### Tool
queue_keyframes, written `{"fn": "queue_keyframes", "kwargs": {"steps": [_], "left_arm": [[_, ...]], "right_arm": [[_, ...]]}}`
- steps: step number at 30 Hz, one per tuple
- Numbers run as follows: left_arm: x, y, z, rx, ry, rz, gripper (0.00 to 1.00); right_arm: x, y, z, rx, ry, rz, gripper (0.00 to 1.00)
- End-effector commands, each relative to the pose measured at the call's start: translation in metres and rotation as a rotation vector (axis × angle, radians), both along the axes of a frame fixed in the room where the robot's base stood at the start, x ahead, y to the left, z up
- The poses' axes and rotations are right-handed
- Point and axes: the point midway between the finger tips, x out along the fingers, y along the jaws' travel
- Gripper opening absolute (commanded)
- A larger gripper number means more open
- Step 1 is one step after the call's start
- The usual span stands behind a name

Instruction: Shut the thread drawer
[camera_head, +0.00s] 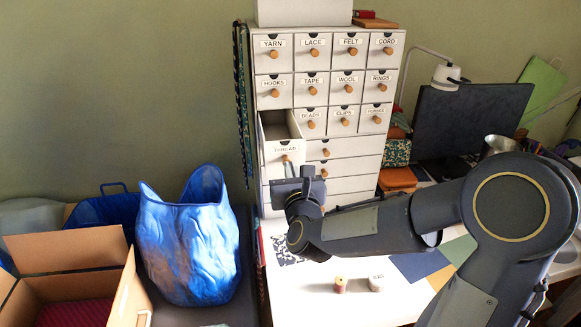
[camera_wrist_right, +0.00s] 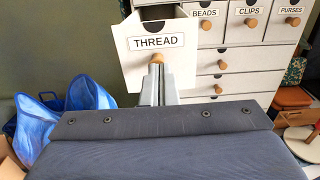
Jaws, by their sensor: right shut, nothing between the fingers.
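The white thread drawer (camera_head: 277,150) is pulled out from the left column of the cabinet (camera_head: 350,150); its open top shows. In the right wrist view its labelled front (camera_wrist_right: 130,68) faces me, upper middle. Its round wooden knob (camera_wrist_right: 157,58) is just beyond my fingertips. My right gripper (camera_head: 288,166) is in front of the drawer's face, low near the knob. Its fingers (camera_wrist_right: 158,74) are shut together with nothing between them. I cannot tell whether the tips touch the knob or the drawer front. My left gripper is in neither view.
Other labelled drawers are closed around it. A thread spool (camera_head: 340,285) and a small pale jar (camera_head: 376,282) stand on the white tabletop. A blue bag (camera_head: 190,240) and an open cardboard box (camera_head: 70,250) are at left. A lamp (camera_head: 447,75) and dark monitor (camera_head: 470,118) stand at right.

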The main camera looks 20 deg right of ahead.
Motion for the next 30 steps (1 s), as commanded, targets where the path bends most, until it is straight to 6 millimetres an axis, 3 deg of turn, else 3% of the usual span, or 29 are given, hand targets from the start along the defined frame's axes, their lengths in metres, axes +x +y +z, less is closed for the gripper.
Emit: {"fn": "queue_keyframes", "kwargs": {"steps": [11, 16, 24, 30], "left_arm": [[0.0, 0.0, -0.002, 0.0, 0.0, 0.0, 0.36], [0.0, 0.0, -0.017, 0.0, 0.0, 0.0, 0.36], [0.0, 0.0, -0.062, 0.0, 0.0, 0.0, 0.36], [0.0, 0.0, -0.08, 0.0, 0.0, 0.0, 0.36]], "right_arm": [[0.001, 0.0, -0.001, 0.0, 0.0, 0.0, 0.0], [0.012, -0.003, -0.005, 0.0, -0.002, 0.0, 0.0], [0.063, -0.016, -0.009, 0.002, -0.004, 0.0, 0.0], [0.11, -0.029, -0.006, 0.002, -0.001, 0.0, 0.0]]}}
